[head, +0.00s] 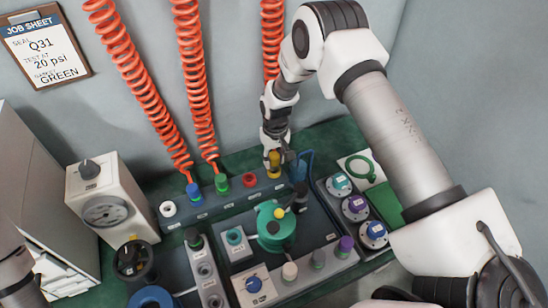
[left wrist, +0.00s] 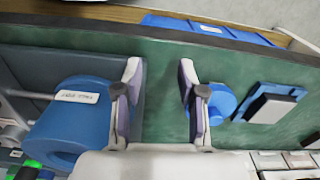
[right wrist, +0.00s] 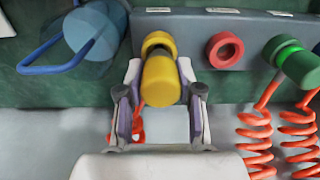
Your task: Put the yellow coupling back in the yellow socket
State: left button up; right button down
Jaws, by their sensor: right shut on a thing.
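The yellow coupling (head: 274,158) is at the right end of the grey socket rail, under the right-hand red coiled hose. In the right wrist view the coupling (right wrist: 160,82) is between my right fingers, its far end overlapping the yellow socket ring (right wrist: 157,43). I cannot tell how far it is inserted. My right gripper (right wrist: 160,100) is shut on the coupling; in the head view it comes down from above. My left gripper (left wrist: 158,85) is open and empty in the left wrist view, with a blue cylinder (left wrist: 82,115) to its left.
The rail (head: 222,200) also has a red socket (head: 249,180), a white socket (head: 168,209), and green (head: 221,183) and blue (head: 194,191) couplings on hoses. A gauge box (head: 107,205) stands left. A teal round fixture (head: 275,228) stands in front of the rail.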

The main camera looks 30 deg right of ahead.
pick_arm(q)
jog(key=shift+f+b, duration=0.45)
jog(key=shift+f, duration=0.05)
pick_arm(e)
jog(key=shift+f, duration=0.85)
jog(key=c, duration=0.7)
grip_release()
notch_tip(320, 180, up, 12)
jog(key=shift+d+r, duration=0.1)
jog(key=shift+d, duration=0.05)
